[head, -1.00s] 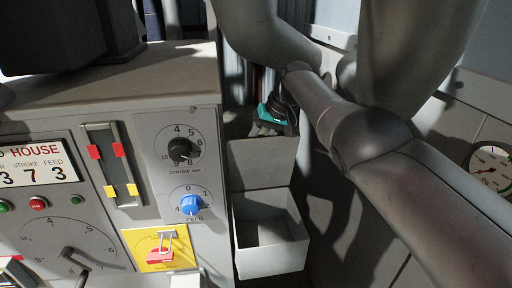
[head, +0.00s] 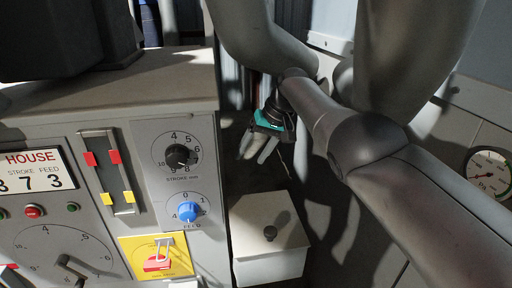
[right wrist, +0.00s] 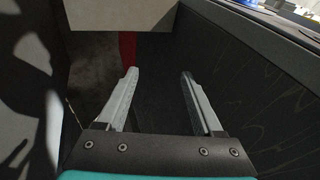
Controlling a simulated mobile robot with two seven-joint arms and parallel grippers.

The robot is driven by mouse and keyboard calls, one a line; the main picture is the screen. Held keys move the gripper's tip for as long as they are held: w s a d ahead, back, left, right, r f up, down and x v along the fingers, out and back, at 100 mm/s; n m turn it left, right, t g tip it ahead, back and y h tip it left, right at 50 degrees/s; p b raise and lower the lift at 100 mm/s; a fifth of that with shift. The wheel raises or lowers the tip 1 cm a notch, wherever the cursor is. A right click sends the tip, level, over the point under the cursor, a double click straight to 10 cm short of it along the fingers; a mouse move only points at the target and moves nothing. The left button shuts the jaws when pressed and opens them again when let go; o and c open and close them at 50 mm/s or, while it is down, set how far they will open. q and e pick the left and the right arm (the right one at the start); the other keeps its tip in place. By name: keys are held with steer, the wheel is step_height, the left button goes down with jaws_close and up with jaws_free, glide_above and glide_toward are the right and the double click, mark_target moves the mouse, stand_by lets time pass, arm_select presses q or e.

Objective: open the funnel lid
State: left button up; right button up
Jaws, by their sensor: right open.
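The funnel lid (head: 250,218) is a pale flat cover with a dark round knob (head: 270,233). It lies down over the top of the pale box-shaped funnel (head: 268,268), right of the machine panel, in the head view. The inside of the funnel is hidden. My right gripper (head: 257,150), with a teal band and grey fingers, is above and behind the lid, apart from it. In the right wrist view my right gripper (right wrist: 159,75) is open with nothing between its fingers. My left gripper is out of view.
The machine panel (head: 210,250) stands close on the left, with a blue feed knob (head: 188,211), a black stroke knob (head: 178,155) and a red part on a yellow plate (head: 157,262). A round gauge (head: 491,172) is at the right. A dark area lies behind the lid.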

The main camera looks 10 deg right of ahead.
steer(key=shift+r, duration=0.1)
steer(key=v, duration=1.5)
steer(key=shift+d, duration=0.1)
steer(key=shift+s+d, duration=0.1)
